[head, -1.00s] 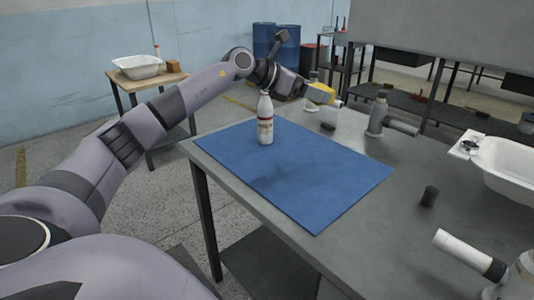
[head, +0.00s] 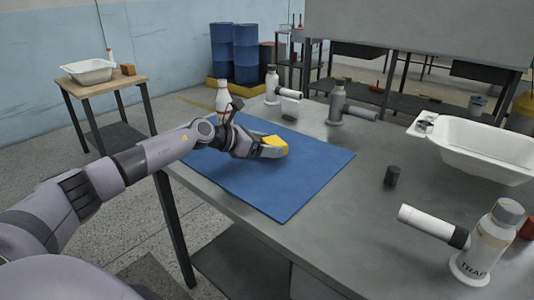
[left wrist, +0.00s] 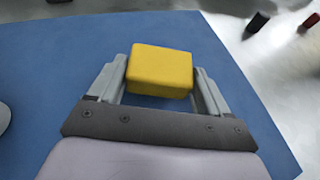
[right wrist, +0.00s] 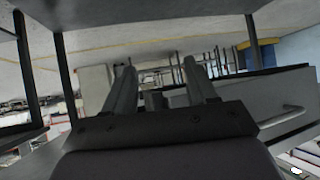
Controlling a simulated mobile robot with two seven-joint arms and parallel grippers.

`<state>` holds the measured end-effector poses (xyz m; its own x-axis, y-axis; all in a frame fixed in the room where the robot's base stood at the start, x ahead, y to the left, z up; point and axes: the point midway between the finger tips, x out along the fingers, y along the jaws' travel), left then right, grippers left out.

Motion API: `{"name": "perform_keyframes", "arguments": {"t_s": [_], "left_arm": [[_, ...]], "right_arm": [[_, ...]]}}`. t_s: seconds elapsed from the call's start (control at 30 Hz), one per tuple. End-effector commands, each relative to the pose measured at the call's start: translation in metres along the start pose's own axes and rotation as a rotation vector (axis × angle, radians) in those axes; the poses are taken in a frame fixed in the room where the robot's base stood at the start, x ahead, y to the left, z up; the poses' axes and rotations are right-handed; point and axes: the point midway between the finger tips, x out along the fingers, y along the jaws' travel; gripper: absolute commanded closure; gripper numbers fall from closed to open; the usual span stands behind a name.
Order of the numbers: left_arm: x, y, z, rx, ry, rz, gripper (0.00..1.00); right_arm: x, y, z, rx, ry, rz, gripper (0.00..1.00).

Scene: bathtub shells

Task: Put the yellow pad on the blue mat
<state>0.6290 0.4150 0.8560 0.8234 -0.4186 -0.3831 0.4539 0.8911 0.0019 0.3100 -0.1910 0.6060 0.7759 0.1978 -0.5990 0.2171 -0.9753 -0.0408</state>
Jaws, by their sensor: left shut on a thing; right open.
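The yellow pad (head: 274,145) is a small block held over the middle of the blue mat (head: 300,190). My left gripper (head: 268,150) is shut on it. In the left wrist view the yellow pad (left wrist: 160,70) sits between the two fingers of my left gripper (left wrist: 160,82), with the blue mat (left wrist: 60,75) behind and around it. I cannot tell whether the pad touches the mat. My right gripper (right wrist: 157,75) is open and empty in its wrist view, away from the mat, facing table legs and a drawer.
A white bottle (head: 223,98) stands near the mat's far left corner, behind my left arm. A grey bottle-like thing (head: 337,103), a dark cylinder (head: 391,176) and a white tub (head: 480,150) stand right of the mat. A labelled bottle (head: 482,250) stands at front right.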

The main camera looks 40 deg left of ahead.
Motion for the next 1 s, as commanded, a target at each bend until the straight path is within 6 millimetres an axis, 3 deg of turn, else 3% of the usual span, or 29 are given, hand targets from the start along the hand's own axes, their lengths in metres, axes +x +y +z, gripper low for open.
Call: {"name": "perform_keyframes", "arguments": {"t_s": [0.13, 0.57, 0.6, 0.63, 1.0], "left_arm": [[0.007, 0.0, -0.017, -0.002, -0.001, 0.0, 0.51], [0.01, 0.0, -0.023, 0.0, -0.001, 0.0, 0.51], [0.009, 0.0, -0.021, 0.0, 0.0, 0.0, 0.09], [0.009, 0.0, -0.021, 0.0, 0.0, 0.0, 0.0], [0.005, 0.0, -0.017, 0.0, 0.001, 0.001, 0.0]], "right_arm": [[0.003, -0.001, 0.004, 0.003, 0.001, 0.0, 0.43], [0.006, -0.001, 0.006, 0.006, 0.003, 0.0, 0.43], [0.005, -0.001, 0.005, 0.006, 0.002, 0.0, 0.43], [0.005, -0.001, 0.005, 0.006, 0.002, 0.0, 0.43], [0.002, -0.001, 0.002, 0.006, 0.003, 0.0, 0.43]]}}
